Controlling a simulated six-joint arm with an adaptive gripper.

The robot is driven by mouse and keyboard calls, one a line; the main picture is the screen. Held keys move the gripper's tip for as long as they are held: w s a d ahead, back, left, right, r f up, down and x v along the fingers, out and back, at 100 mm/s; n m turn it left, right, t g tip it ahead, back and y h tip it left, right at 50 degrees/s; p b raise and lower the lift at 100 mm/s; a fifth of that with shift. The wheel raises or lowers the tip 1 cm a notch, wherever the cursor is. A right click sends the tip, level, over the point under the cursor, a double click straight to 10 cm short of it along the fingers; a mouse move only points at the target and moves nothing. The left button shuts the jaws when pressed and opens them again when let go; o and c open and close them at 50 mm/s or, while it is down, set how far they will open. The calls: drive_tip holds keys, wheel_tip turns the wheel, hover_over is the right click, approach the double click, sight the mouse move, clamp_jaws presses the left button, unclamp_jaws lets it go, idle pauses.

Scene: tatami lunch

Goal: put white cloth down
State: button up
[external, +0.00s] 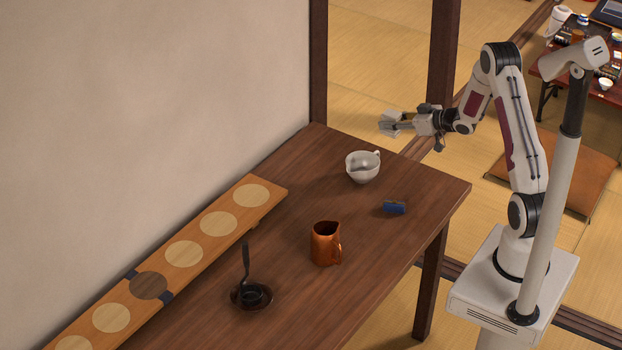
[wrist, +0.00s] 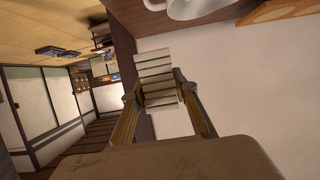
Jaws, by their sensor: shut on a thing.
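The white cloth (external: 390,115) looks like a small pale folded block in the external view. In the wrist view the cloth (wrist: 155,68) is white with thin dark stripes and sits between the two fingers. My gripper (external: 388,126) is shut on it and holds it in the air near the far right edge of the dark wooden table (external: 290,235). In the wrist view my gripper (wrist: 157,90) has a finger on each side of the cloth. The fingers hide the cloth's sides.
A white cup (external: 363,168) stands on the table near the held cloth, with a small blue object (external: 395,207) closer to me. A copper mug (external: 325,243) and a dark dish (external: 250,297) with an upright handle stand nearer the front. A wooden board (external: 222,224) with round inlays runs along the wall.

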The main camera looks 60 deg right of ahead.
drive_tip(key=w+a+r, duration=0.1)
drive_tip(key=w+a, duration=0.7)
drive_tip(key=w, duration=0.4)
drive_tip(key=w+a, duration=0.9)
drive_tip(key=w, duration=0.3)
drive_tip(key=shift+w+d+f, duration=0.15)
drive_tip(key=shift+f, duration=2.2)
drive_tip(key=shift+f, duration=3.1)
drive_tip(key=shift+f, duration=0.15)
drive_tip(key=shift+f, duration=1.7)
drive_tip(key=shift+f, duration=0.2)
